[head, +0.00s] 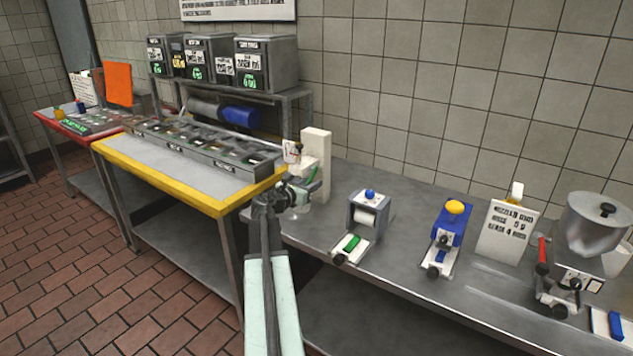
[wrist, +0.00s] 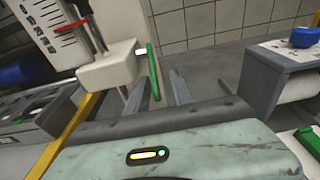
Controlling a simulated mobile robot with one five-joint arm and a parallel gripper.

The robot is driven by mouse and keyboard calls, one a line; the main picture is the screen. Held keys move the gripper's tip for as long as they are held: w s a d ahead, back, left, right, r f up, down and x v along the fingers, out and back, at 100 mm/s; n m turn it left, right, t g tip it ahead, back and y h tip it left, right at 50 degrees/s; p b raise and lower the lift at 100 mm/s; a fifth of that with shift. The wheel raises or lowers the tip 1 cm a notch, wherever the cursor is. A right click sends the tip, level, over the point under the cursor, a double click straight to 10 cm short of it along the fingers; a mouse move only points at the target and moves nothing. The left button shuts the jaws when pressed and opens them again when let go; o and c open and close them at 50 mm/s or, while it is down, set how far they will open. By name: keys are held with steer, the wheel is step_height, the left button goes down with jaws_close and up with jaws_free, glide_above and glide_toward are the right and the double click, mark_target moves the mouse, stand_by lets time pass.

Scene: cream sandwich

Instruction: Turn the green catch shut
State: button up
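The green catch (wrist: 153,72) is a thin green lever at the right side of a white block (wrist: 108,70) in the wrist view. It stands nearly upright there, slightly tilted. In the head view the catch (head: 312,174) is a small green strip beside the white post (head: 317,150), partly hidden by my gripper. My gripper (wrist: 162,80) has its two grey fingers apart, with a gap between them. The catch shows close to the left finger; I cannot tell whether they touch. In the head view my gripper (head: 298,190) is at the post's lower left.
A roll dispenser (head: 368,210) with a green pad stands right of the post. A blue device (head: 450,225), a sign (head: 507,232) and a metal machine (head: 590,225) stand farther right on the steel counter (head: 410,262). A yellow-edged table (head: 165,178) is at left.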

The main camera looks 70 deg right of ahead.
steer(key=v, duration=0.5)
steer(key=shift+a, duration=0.25)
steer(key=shift+a, duration=0.1)
